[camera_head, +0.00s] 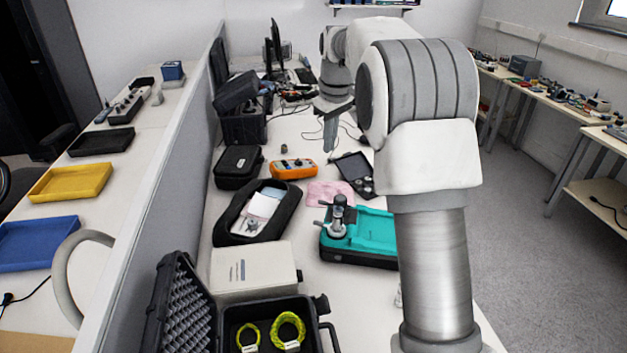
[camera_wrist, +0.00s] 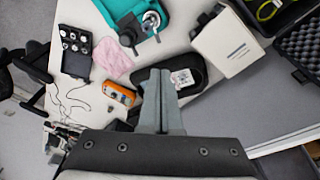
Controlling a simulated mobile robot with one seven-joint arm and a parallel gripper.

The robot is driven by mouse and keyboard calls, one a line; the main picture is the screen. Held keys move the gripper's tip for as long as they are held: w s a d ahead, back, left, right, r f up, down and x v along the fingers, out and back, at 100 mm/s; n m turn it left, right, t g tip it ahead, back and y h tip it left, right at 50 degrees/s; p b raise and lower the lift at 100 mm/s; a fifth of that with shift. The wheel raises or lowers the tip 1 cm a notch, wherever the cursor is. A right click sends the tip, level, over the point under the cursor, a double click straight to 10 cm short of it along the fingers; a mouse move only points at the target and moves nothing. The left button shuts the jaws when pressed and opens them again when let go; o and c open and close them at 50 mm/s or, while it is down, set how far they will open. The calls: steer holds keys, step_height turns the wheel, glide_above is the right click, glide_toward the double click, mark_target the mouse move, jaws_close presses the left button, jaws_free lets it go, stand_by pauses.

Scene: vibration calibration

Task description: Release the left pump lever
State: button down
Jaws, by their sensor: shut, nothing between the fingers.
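The pump (camera_head: 338,217) stands upright at the left end of a teal-topped case (camera_head: 375,232) on the bench. Small grey and black parts stick out from its side, but I cannot tell clearly which is the left lever.
A black oval case (camera_head: 222,236), an orange meter (camera_head: 293,168), a pink cloth (camera_head: 330,193) and an open black box (camera_head: 356,172) surround the pump. A white box (camera_head: 252,271) and an open case with yellow coils (camera_head: 288,330) are nearer. A grey partition (camera_head: 165,170) borders the bench's left.

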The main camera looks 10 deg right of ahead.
steer(key=shift+w+f+n+g+b, duration=0.55)
steer(key=shift+w+f, duration=1.1)
steer(key=shift+f, duration=3.45)
steer(key=shift+w+f+n+g+b, duration=0.2)
steer(key=shift+w+f+n+b, duration=1.1)
steer(key=shift+f, duration=3.75)
steer(key=shift+w+f+n+g+b, duration=0.4)
steer(key=shift+w+f, duration=1.55)
steer(key=shift+f, duration=3.15)
steer(key=s+a+n, duration=0.2)
steer(key=s+n, duration=0.6)
steer(key=n, duration=0.8)
step_height(320, 180, up, 7)
steer(key=p, duration=0.3)
steer(key=shift+s+r, duration=0.15)
steer(key=shift+s, duration=0.05)
steer(key=shift+r, duration=0.1)
